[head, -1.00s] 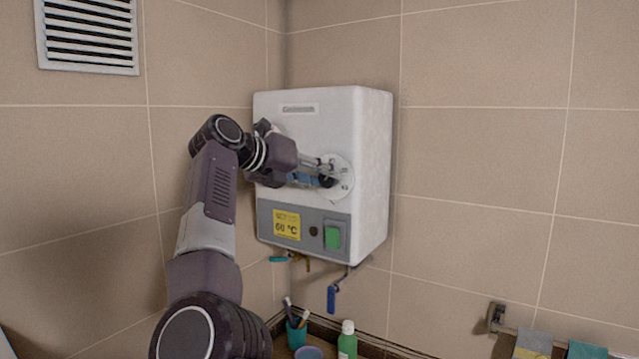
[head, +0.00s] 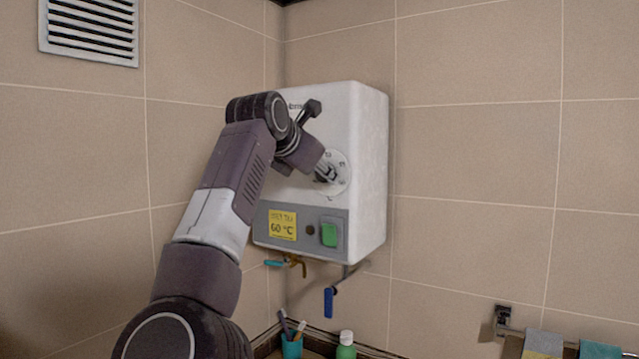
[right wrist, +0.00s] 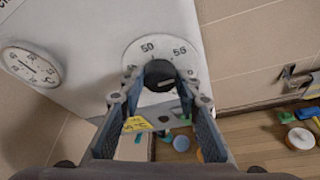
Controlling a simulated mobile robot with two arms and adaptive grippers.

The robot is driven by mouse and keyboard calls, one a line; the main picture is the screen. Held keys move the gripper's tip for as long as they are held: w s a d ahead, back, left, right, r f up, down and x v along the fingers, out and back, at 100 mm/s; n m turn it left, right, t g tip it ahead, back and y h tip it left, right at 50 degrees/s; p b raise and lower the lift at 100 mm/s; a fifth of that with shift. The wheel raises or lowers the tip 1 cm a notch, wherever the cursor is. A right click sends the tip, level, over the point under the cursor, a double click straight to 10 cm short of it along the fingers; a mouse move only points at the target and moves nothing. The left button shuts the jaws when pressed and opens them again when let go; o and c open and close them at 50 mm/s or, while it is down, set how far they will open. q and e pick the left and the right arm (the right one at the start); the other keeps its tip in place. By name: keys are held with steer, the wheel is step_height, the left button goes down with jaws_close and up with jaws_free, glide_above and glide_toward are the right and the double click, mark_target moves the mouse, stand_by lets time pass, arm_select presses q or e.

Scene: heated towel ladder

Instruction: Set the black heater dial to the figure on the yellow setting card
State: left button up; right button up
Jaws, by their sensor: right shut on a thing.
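The white heater (head: 366,150) hangs on the tiled wall. Its black dial (right wrist: 159,73) sits in a white scale disc (right wrist: 134,52), where 50 and what looks like 55 can be read in the right wrist view. My right gripper (head: 326,174) is shut on the dial, with a finger on each side of it in the right wrist view (right wrist: 160,88). The dial's pointer cannot be made out, and the gripper covers part of the scale. The yellow setting card (head: 283,225) on the heater's grey lower panel reads 60 °C. My left gripper is not in view.
A green switch (head: 329,234) sits right of the card. A blue-handled valve (head: 329,302) and a teal-handled tap (head: 274,263) hang below the heater. A cup with brushes (head: 291,347) and a green bottle (head: 346,351) stand below. A round gauge (right wrist: 32,67) shows in the right wrist view.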

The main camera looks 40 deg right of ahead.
steer(key=shift+s+d+f+m+t+b, duration=0.15)
steer(key=shift+m+t+b, duration=0.6)
steer(key=shift+m+b, duration=0.65)
steer(key=shift+s+a+r+m+t+b, duration=0.15)
steer(key=shift+m+t+b, duration=0.6)
steer(key=shift+m+b, duration=0.6)
steer(key=shift+o, duration=0.2)
steer(key=shift+d, duration=0.1)
steer(key=o, duration=0.9)
steer(key=shift+o, duration=1.1)
steer(key=shift+d+f, duration=0.1)
steer(key=shift+f, duration=0.1)
steer(key=shift+r, duration=0.15)
